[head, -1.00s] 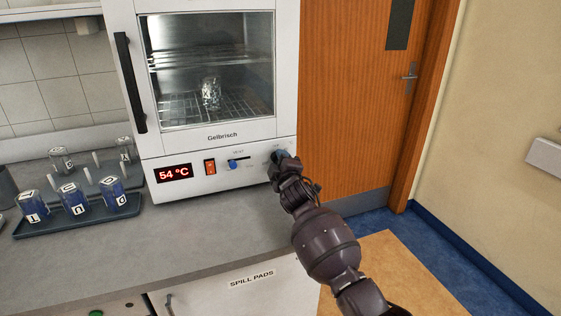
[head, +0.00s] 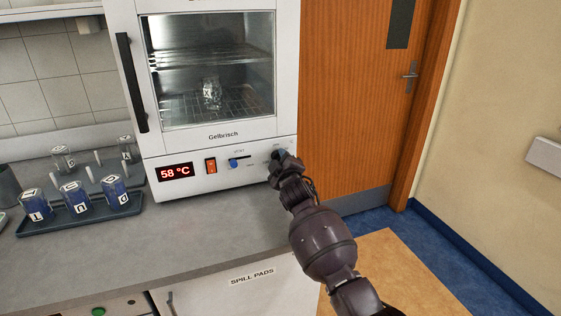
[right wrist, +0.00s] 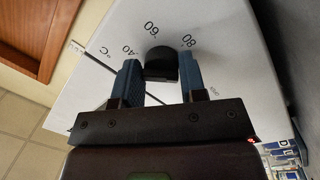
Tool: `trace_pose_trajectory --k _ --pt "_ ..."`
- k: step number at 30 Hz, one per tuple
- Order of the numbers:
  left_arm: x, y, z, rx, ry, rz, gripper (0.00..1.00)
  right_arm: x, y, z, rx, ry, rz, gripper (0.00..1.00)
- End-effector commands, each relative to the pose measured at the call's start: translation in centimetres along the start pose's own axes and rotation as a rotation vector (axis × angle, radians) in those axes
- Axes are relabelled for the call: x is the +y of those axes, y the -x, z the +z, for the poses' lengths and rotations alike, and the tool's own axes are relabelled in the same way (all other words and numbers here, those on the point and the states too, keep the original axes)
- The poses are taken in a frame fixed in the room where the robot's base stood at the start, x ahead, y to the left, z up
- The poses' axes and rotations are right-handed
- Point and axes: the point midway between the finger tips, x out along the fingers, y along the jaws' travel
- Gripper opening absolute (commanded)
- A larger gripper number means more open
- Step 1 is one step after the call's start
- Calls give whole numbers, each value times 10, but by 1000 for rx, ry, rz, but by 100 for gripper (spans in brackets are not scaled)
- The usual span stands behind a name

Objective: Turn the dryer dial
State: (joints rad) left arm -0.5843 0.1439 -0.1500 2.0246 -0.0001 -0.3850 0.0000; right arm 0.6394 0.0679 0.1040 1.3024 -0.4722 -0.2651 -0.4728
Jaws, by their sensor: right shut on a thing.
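The dryer (head: 218,152) is a white cabinet with a glass door standing on the grey counter. Its red display (head: 175,172) reads 58 °C. My right gripper (head: 281,158) is at the right end of the dryer's front panel and covers the dial in the head view. In the right wrist view, the black dial (right wrist: 161,64) sits between the blue fingers, which are shut on it. Scale marks 40, 60 and 80 show around it on the white panel. My left gripper is not in view.
An orange switch (head: 210,166) and a blue slider knob (head: 233,164) are left of the dial. A glass beaker (head: 211,93) stands inside the dryer. A dark tray (head: 60,224) with labelled beakers is on the counter at left. A wooden door (head: 345,95) is right of the dryer.

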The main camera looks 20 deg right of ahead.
Motion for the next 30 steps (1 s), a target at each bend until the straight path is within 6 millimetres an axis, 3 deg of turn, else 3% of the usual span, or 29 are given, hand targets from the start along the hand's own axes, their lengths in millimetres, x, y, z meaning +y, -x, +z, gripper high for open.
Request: trace_pose_trajectory --k 1,5,17,30 --pt "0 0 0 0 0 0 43 -4 1 1 -1 0 -5 43" --pt "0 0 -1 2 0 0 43 -3 0 0 -1 0 -4 62" --pt "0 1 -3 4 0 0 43 0 6 0 0 1 -1 62" --pt "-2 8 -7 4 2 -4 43 0 68 0 0 0 -2 62"
